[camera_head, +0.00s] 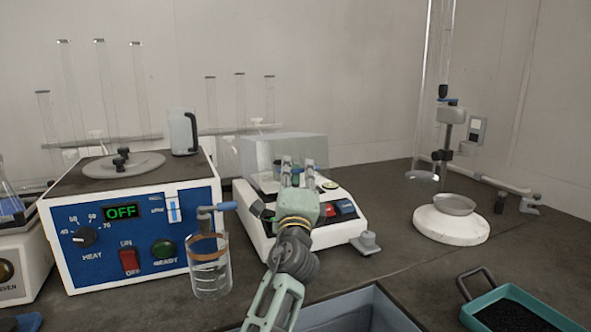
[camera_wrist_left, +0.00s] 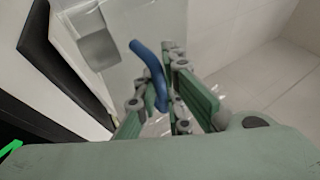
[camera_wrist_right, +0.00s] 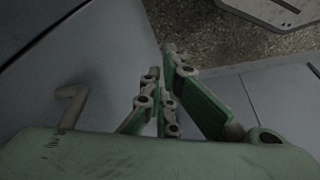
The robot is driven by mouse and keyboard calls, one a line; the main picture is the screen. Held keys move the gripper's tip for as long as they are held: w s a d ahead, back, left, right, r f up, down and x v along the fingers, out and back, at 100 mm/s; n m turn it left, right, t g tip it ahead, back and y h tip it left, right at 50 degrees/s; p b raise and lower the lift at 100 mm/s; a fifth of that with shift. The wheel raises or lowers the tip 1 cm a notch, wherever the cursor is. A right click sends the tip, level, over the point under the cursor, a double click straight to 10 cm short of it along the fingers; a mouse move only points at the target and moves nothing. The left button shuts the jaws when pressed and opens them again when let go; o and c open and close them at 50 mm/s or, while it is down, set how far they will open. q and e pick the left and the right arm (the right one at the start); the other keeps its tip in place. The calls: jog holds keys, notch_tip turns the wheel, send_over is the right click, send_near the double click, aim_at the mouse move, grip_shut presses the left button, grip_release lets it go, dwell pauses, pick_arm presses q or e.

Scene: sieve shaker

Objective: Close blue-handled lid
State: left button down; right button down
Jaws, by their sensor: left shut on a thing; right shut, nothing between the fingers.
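The sieve shaker (camera_head: 258,222) is a white machine with red and blue buttons, right of the blue-fronted heater. Its clear grey lid (camera_head: 283,150) rises at the back of the machine. My left gripper (camera_head: 298,170) is over the machine's front, before the lid. In the left wrist view the lid's curved blue handle (camera_wrist_left: 147,65) lies between the fingers, which are shut on it. My right gripper (camera_wrist_right: 160,92) is shut and empty, over grey surfaces, and shows only in the right wrist view.
The blue-fronted heater (camera_head: 130,240) and a glass beaker (camera_head: 209,270) stand close on the left. A white round stand (camera_head: 450,225) is to the right. A teal tray of dark grains (camera_head: 480,308) lies at front right. Counter between shaker and stand is mostly clear.

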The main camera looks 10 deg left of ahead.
pick_arm(q)
jog(key=shift+d+f, duration=0.2)
jog(key=shift+f, duration=0.15)
dwell(0.3)
jog(key=c, duration=2.2)
grip_release()
jog(key=shift+d, duration=0.2)
jog(key=shift+o, duration=0.2)
jog(key=shift+a, duration=0.1)
jog(key=v, duration=1.2)
jog(key=shift+f, duration=0.1)
